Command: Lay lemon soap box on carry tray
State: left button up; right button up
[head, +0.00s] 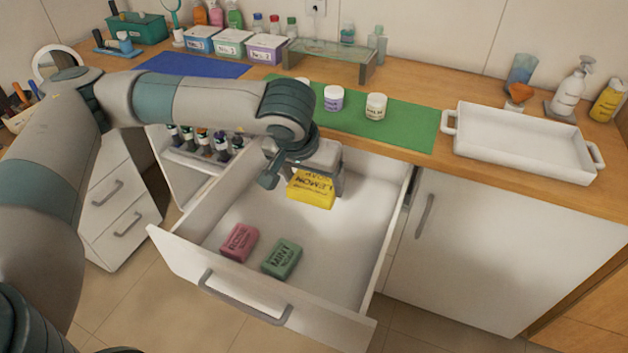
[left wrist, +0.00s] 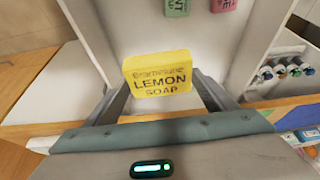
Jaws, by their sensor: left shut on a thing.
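The lemon soap box (head: 311,190) is yellow with dark lettering. My left gripper (head: 309,180) is shut on it and holds it above the open drawer, near the drawer's back end. The left wrist view shows the lemon soap box (left wrist: 157,74) between the two fingers of the left gripper (left wrist: 160,90). The carry tray (head: 520,150) is white with two side handles and stands empty on the wooden counter at the right. My right gripper is not in view.
The open white drawer (head: 345,235) holds a pink rose soap box (head: 239,242) and a green mint soap box (head: 282,259). A green mat (head: 405,130) with small jars lies left of the tray. A pump bottle (head: 570,88) and a yellow bottle (head: 608,100) stand behind the tray.

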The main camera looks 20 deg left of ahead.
aim_at(489, 139)
jog(key=i+l, duration=0.15)
jog(key=l, duration=0.25)
jog(key=i+l, duration=0.15)
jog(key=l, duration=0.25)
jog(key=i+l, duration=0.1)
jog(key=l, duration=0.3)
jog(key=i+l, duration=0.15)
jog(key=l, duration=0.25)
